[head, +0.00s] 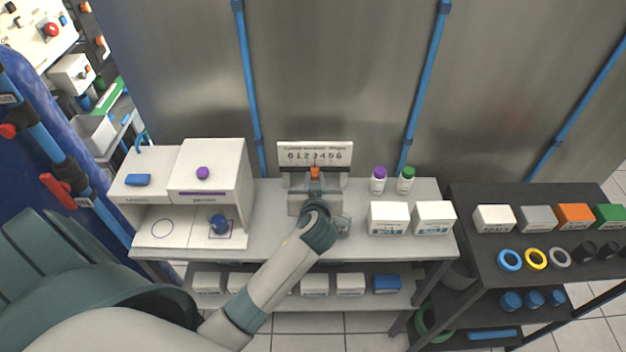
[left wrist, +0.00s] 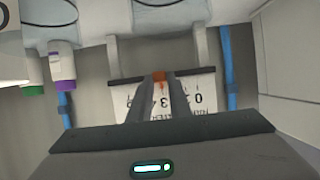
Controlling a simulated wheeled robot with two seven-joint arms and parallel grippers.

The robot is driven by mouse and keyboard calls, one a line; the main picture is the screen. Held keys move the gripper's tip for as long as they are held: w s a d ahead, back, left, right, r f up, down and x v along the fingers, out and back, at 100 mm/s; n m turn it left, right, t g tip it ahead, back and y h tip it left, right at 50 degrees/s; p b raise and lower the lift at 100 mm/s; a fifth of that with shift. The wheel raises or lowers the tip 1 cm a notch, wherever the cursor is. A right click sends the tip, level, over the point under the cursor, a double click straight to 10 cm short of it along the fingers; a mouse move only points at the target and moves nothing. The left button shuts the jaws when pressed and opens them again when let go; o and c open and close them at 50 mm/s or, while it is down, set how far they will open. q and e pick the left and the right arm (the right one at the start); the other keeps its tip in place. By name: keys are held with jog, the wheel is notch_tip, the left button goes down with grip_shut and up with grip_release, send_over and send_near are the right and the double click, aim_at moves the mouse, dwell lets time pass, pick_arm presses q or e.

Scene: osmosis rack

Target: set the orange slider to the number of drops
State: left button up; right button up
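The orange slider (head: 315,172) sits on a small grey stand under a white number scale (head: 315,155) marked 0 to 6. It stands near the 3, at the middle of the scale. My left gripper (head: 315,186) reaches in from the front, with its fingertips at the slider. In the left wrist view the orange slider (left wrist: 159,77) fills the narrow gap between the fingertips, and the upside-down scale (left wrist: 190,97) is behind it. The fingers appear shut on the slider. No drops can be made out. My right gripper is out of view.
A white device (head: 212,165) with a purple knob stands left on the bench. Purple-capped (head: 378,180) and green-capped (head: 405,180) bottles and two white boxes (head: 389,218) (head: 433,217) stand right of the stand. A dark rack (head: 480,250) with coloured blocks and rings is further right.

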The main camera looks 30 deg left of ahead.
pick_arm(q)
jog(key=o, duration=0.4)
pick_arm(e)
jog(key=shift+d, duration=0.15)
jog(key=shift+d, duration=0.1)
